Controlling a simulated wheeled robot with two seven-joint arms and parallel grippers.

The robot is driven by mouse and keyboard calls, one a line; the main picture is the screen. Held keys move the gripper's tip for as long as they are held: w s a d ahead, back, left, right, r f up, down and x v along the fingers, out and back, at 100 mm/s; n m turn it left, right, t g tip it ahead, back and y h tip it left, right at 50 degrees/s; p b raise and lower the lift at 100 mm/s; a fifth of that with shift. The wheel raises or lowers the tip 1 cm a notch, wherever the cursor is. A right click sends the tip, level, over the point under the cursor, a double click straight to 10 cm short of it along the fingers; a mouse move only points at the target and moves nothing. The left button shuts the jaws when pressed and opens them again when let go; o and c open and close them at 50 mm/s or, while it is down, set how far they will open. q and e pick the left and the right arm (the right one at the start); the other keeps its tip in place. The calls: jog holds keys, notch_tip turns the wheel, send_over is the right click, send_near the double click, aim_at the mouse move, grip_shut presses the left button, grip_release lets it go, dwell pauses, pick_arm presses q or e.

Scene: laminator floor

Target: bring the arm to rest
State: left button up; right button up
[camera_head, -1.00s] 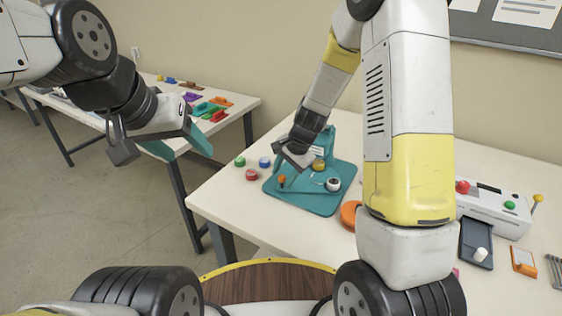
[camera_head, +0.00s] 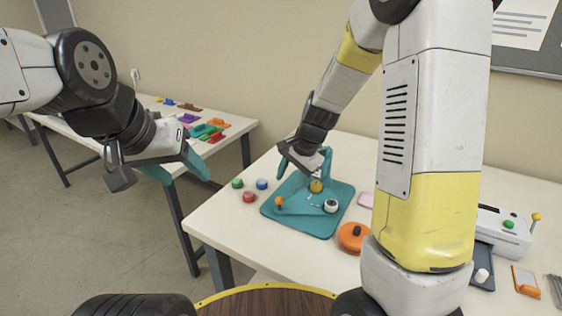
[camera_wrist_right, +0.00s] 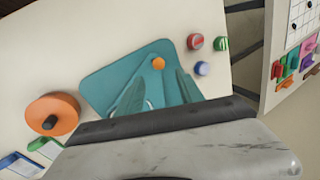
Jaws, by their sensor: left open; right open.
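My right arm reaches down over the table in the head view. My right gripper (camera_head: 303,170) is open, above the teal fixture board (camera_head: 318,230), with nothing seen between its fingers. In the right wrist view its two teal fingers (camera_wrist_right: 160,90) stand apart in front of the board (camera_wrist_right: 100,78). My left gripper (camera_head: 180,175) is open and empty, held in the air at the left, over the gap in front of the back table. The contact between the right fingers and the fixture cannot be told.
Red (camera_head: 249,196), green (camera_head: 237,183) and blue (camera_head: 262,184) caps lie left of the board. An orange round piece (camera_head: 352,236) lies right of it. A white machine (camera_head: 500,232) stands at the right. A second table (camera_head: 75,120) with coloured pieces is behind left.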

jog(key=s+d+r+n+t, duration=0.1)
jog(key=s+d+r+n, duration=0.2)
jog(key=s+r, duration=0.6)
jog(key=s+d+r+n+t, duration=0.2)
jog(key=s+d+r+n, duration=0.2)
jog(key=s+r, duration=0.5)
jog(key=s+n, duration=0.2)
jog(key=s, duration=0.1)
jog(key=shift+s+h, duration=0.25)
jog(key=shift+h, duration=0.15)
